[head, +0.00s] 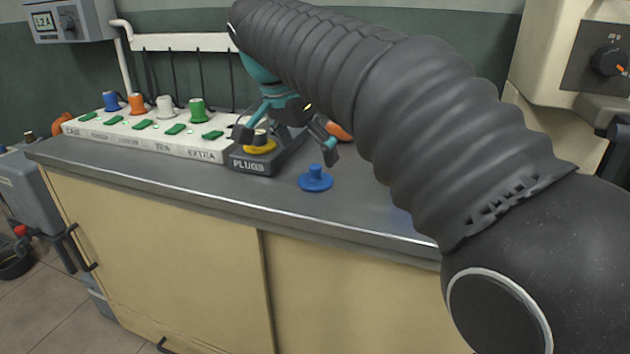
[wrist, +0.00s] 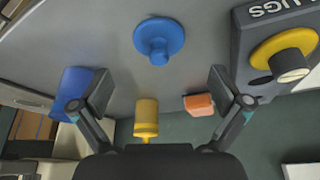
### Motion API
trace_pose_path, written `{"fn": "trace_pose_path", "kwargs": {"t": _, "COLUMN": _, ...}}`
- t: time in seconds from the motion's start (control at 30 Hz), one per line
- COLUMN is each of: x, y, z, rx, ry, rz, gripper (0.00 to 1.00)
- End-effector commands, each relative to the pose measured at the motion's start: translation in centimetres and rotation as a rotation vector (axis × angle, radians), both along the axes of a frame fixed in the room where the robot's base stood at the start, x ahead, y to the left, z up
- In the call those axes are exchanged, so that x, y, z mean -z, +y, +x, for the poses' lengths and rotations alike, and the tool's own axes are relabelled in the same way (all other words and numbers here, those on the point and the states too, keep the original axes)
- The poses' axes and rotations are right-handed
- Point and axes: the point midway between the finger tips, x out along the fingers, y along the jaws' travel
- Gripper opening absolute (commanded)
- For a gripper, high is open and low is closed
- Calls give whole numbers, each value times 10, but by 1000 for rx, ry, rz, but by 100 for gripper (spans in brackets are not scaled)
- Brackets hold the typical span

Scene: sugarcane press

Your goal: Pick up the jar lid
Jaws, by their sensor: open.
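A blue round lid with a knob (head: 315,180) lies flat on the grey counter, right of the plugs tray. It also shows in the wrist view (wrist: 158,40), knob toward me, at the top centre. My gripper (head: 287,143) is open and empty, above the counter behind the lid and partly over the plugs tray. In the wrist view, the fingers of my gripper (wrist: 160,88) are wide apart; the lid lies beyond their tips, between them from side to side and touching neither.
The tray marked PLUGS (head: 252,166) holds a yellow disc with a dark knob (head: 260,146). A white labelled rack (head: 150,137) with coloured plugs stands left. The wrist view shows a blue cylinder (wrist: 74,84), yellow cylinder (wrist: 146,116) and orange piece (wrist: 199,104). The counter front is clear.

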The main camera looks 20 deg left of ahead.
Motion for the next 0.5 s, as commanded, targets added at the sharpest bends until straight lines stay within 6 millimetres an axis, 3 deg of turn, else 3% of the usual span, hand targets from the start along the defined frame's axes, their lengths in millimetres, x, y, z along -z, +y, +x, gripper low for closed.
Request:
{"fn": "trace_pose_path", "kwargs": {"t": 0.3, "x": 38, "y": -9, "z": 15, "rx": 1, "ry": 2, "rz": -1, "gripper": 100}}
{"fn": "trace_pose_path", "kwargs": {"t": 0.5, "x": 45, "y": -10, "z": 18, "rx": 0, "ry": 0, "rz": 0, "gripper": 100}}
